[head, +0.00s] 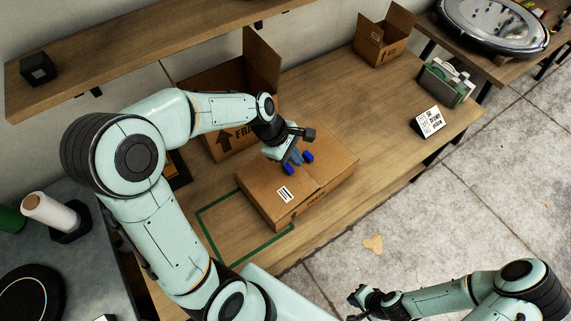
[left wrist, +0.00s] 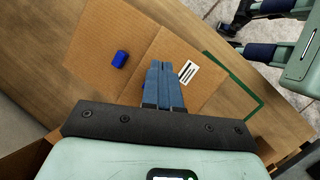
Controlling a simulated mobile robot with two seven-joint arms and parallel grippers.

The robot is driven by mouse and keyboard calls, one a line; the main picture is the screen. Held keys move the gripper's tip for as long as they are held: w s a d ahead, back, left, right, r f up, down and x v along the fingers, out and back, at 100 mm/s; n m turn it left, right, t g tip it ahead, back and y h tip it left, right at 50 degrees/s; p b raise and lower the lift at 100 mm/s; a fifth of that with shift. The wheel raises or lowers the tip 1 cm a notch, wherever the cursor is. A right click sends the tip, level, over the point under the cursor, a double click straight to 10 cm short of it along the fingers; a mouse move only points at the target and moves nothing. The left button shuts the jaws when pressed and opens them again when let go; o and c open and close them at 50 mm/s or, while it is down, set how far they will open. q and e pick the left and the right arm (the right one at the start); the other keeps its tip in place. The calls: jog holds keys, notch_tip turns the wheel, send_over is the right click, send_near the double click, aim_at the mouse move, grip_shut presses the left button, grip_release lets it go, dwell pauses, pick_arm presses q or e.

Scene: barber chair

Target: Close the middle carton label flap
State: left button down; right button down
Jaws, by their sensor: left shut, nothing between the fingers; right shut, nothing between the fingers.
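The middle carton (head: 325,173) is a brown box on the workbench. Its top shows two flaps meeting at a seam, and both look lying down; a slight tilt I cannot rule out. The label flap (head: 268,184) bears a white label (head: 285,194), also in the left wrist view (left wrist: 189,72). A blue tab (head: 307,156) sits on the other flap (left wrist: 105,40). Another blue piece (head: 288,169) shows by my fingertips. My left gripper (head: 291,162) is shut and empty, over the label flap beside the seam; contact is unclear. My right gripper (head: 362,297) is shut, away from the bench.
An open carton (head: 215,85) marked FRAGILE stands behind, another open carton (head: 383,42) at the far end. A white sign (head: 429,121) stands right. Green tape (head: 226,196) outlines an area left of the middle carton. A shelf (head: 130,52) runs above.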

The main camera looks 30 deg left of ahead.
pick_arm(q)
jog(key=a+r+m+g+y, duration=0.2)
jog(key=a+r+m+y, duration=0.2)
send_near(289, 167)
jog(key=shift+t, duration=0.3)
notch_tip(289, 167, down, 7)
jog(key=shift+s+r+b, duration=0.1)
jog(key=shift+s+b, duration=0.1)
jog(key=shift+b, duration=0.15)
pick_arm(e)
jog(key=shift+s+f, duration=0.6)
